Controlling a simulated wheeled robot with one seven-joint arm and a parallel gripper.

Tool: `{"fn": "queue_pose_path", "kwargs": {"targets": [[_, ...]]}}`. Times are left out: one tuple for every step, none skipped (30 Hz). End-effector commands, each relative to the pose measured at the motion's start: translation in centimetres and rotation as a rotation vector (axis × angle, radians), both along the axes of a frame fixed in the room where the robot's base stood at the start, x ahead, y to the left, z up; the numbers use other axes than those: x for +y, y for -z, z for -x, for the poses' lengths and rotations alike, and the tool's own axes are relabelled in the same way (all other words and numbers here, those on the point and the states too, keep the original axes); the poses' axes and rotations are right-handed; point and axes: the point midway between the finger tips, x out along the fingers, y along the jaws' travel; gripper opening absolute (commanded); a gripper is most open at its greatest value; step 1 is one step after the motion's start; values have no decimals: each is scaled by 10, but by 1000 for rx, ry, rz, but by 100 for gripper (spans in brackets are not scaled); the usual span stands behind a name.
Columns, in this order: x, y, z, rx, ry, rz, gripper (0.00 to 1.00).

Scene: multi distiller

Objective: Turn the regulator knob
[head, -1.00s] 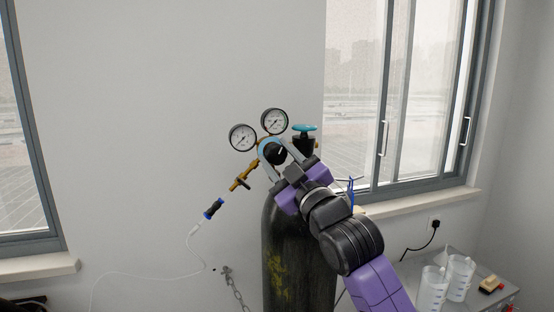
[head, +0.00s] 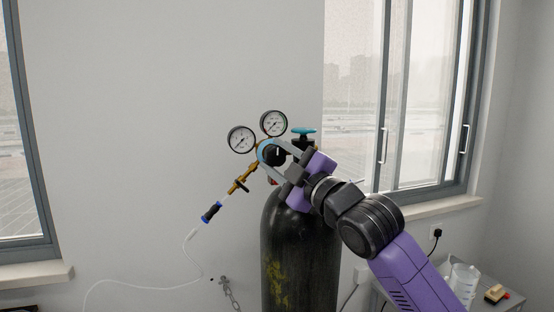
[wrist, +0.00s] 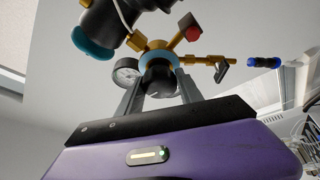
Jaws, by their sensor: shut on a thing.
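The regulator knob (head: 276,153) is black and sits in front of a light blue ring, below two round white gauges (head: 241,139) on the brass regulator. In the wrist view the knob (wrist: 160,82) lies between the two grey fingers. My gripper (head: 273,153) is shut on the knob, with a finger on either side. It also shows in the wrist view (wrist: 159,88), coming from below. The regulator is attached to a dark gas cylinder (head: 301,255) with a teal valve handwheel (head: 303,131) on top. The gripper hides part of the knob and the cylinder's neck.
A brass outlet with a lever (head: 241,183) leads to a blue-and-black hose connector (head: 211,212) and a clear hose. A chain (head: 230,291) hangs on the wall. A side table with a beaker (head: 462,283) stands at the lower right. Windows flank the wall.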

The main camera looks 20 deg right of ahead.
Motion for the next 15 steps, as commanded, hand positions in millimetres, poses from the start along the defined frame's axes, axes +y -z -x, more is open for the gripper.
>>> {"fn": "queue_pose_path", "kwargs": {"targets": [[0,-3,0,-6,0,0,2],[0,-3,1,-6,0,0,2],[0,-3,1,-6,0,0,2],[0,-3,1,-6,0,0,2],[0,-3,1,-6,0,-1,2],[0,-3,1,-6,0,-1,47],[0,-3,0,-6,0,-1,53],[0,-3,0,-6,0,-1,59],[0,-3,0,-5,0,0,64],[0,-3,0,-5,0,0,64],[0,-3,0,-5,0,0,64],[0,-2,0,-3,0,-1,64],[0,-2,0,-3,0,-1,64],[0,-2,0,-3,0,-1,64],[0,-2,0,-3,0,-1,64]]}}
